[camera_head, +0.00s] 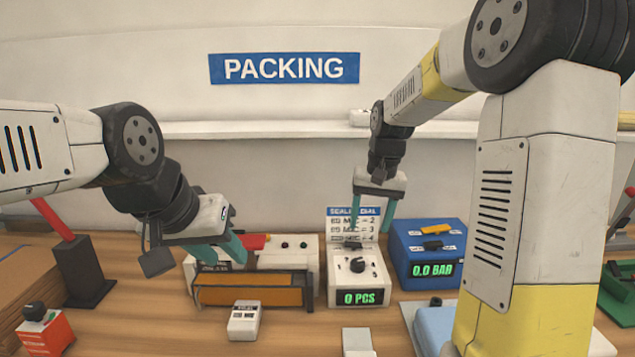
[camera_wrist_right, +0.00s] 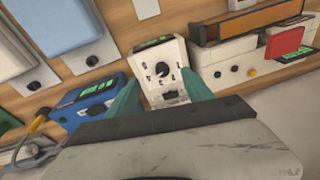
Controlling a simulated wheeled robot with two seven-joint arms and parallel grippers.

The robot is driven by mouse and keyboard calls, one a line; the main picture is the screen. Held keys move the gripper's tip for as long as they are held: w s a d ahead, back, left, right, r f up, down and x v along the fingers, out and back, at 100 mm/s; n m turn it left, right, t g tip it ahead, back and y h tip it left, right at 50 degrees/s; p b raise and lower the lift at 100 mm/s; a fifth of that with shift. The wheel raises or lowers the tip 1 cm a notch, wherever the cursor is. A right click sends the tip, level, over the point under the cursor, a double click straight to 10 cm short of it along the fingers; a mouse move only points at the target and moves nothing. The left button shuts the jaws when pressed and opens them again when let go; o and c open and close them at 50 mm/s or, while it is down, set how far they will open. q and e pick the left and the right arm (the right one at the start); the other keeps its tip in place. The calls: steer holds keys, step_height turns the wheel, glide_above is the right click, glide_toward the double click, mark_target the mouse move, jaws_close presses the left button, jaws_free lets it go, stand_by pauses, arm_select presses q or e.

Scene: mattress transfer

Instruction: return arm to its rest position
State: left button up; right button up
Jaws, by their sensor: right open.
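My right gripper (camera_head: 372,232) hangs pointing down in front of the wall, above the white dial box (camera_head: 340,270) that reads "0 PCS". Its teal fingers are apart with nothing seen between them. In the right wrist view the open fingers (camera_wrist_right: 160,78) straddle the picture of the dial box (camera_wrist_right: 172,50); I cannot tell whether they touch it. My left gripper (camera_head: 222,250) is at the left, tilted down toward the white machine with an orange front (camera_head: 250,292). Its teal fingers look apart and empty.
A blue box (camera_head: 405,272) reading "0.0 BAR" stands right of the dial box. A small white device (camera_head: 244,320) lies in front of the orange-fronted machine. A red-handled lever (camera_head: 82,270) and a red box (camera_head: 45,335) stand at the left. A shelf (camera_head: 270,129) runs along the wall.

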steer(key=s+r+t, duration=0.2)
steer(key=s+r, duration=0.1)
steer(key=s, duration=0.8)
steer(key=s+r+n+t+y, duration=0.1)
steer(key=s+r+t, duration=0.1)
steer(key=s, duration=0.9)
steer(key=shift+s+d+r+n+t, duration=0.3)
steer(key=shift+d+r+t, duration=0.1)
steer(key=shift+r, duration=0.5)
